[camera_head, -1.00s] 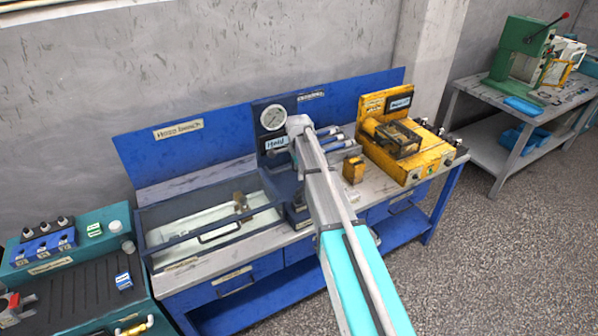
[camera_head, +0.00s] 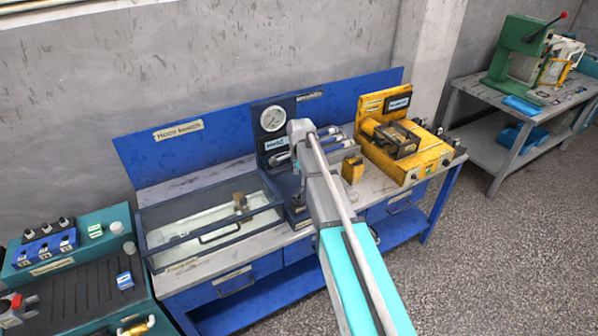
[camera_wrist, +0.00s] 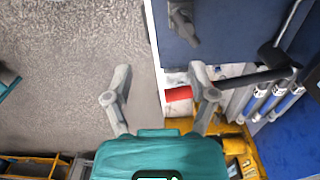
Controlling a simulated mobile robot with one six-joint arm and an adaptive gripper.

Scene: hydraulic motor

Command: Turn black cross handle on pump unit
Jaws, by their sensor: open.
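The dark blue pump unit with a round gauge (camera_head: 273,119) stands mid-bench in the head view, partly hidden by my arm. In the wrist view its dark blue panel (camera_wrist: 225,40) fills the upper right. A dark handle-like part (camera_wrist: 183,20) on that panel looks like the cross handle, partly cut off by the top edge. My gripper (camera_wrist: 160,75) is open and empty. Its fingers point toward the panel's lower left edge, apart from the handle. The gripper is hidden behind my arm in the head view.
A black lever (camera_wrist: 262,76) and blue-white cylinders (camera_wrist: 272,98) lie right of my gripper. A red piece (camera_wrist: 178,94) shows near the right finger. A glass-topped tray (camera_head: 205,225) is left of the unit; a yellow unit (camera_head: 415,155) is right. Floor (camera_wrist: 70,60) is free at left.

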